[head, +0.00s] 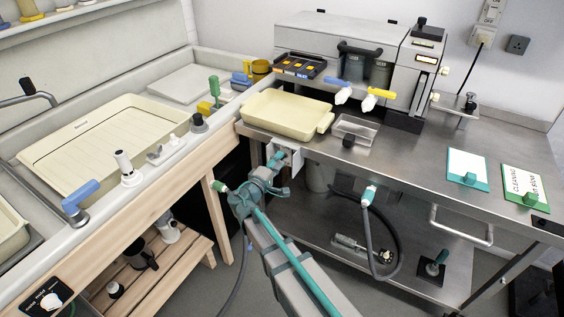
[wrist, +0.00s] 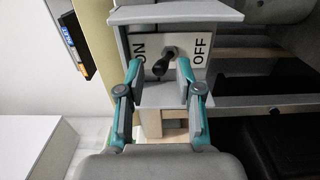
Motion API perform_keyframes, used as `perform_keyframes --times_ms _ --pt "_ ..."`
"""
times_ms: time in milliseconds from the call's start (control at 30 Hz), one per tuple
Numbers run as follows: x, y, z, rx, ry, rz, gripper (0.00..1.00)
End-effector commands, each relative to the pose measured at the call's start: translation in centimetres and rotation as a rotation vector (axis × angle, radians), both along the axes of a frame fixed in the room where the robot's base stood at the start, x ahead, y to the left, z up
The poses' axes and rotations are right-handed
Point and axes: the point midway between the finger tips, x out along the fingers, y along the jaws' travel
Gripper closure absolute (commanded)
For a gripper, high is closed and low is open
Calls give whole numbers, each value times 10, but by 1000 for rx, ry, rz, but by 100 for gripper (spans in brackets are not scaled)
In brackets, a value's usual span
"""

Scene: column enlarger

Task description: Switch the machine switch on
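The machine switch is a grey box with a white plate marked ON at left and OFF at right in the wrist view. Its black lever (wrist: 170,52) stands in the middle of the plate, with its knob leaning slightly towards ON. My gripper (wrist: 159,70) is open, with one teal fingertip on each side of the lever; the right fingertip is near OFF, the left partly over ON. I cannot tell whether either touches the lever. In the head view the switch box (head: 292,154) hangs under the steel bench's front edge, with my gripper (head: 276,160) at it.
A cream tray (head: 285,117) sits on the steel bench (head: 400,168) above the switch, beside the grey machine (head: 345,45). A wooden-framed sink (head: 205,165) stands close at left. A hose (head: 385,225) hangs at right.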

Motion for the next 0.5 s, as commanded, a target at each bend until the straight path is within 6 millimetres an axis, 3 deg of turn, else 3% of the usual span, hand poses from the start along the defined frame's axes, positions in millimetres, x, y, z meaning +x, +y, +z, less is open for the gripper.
perform_keyframes --times_ms 500 --pt "-5 3 -4 0 0 0 65"
